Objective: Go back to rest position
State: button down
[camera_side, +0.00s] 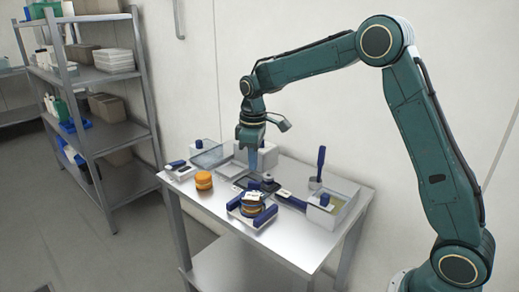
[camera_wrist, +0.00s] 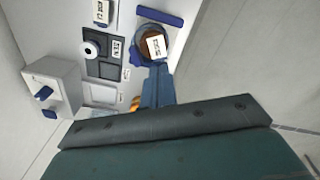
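My gripper (camera_side: 253,164) points down above the back middle of the metal table, with its narrow blue-grey fingers close over the dark tray area. In the wrist view the fingers (camera_wrist: 157,86) show as one narrow form, and I cannot make out a gap or anything held between them. A blue holder (camera_side: 240,212) stands at the table's front with an orange-edged round in it and a white printed card (camera_side: 251,196) on top. The wrist view shows the card (camera_wrist: 156,45) lying on a brownish round.
A stack of orange rounds (camera_side: 203,180) stands at the left. A clear box (camera_side: 207,155) and white box (camera_side: 263,152) are behind. A bin (camera_side: 345,205) and upright blue handle (camera_side: 320,162) stand right. A shelf rack (camera_side: 95,140) is left; space above the table is open.

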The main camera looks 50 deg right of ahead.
jog(key=s+a+r+m+t, duration=0.2)
jog(key=s+r+m+t, duration=0.1)
jog(key=s+r, duration=1)
jog(key=s+a+f+m+t, duration=0.1)
jog(key=s, duration=0.8)
jog(key=s+f+m+t, duration=0.1)
jog(key=s+f, duration=0.1)
jog(key=s, duration=0.7)
jog(key=shift+s+a+m, duration=0.35)
jog(key=shift+m, duration=0.05)
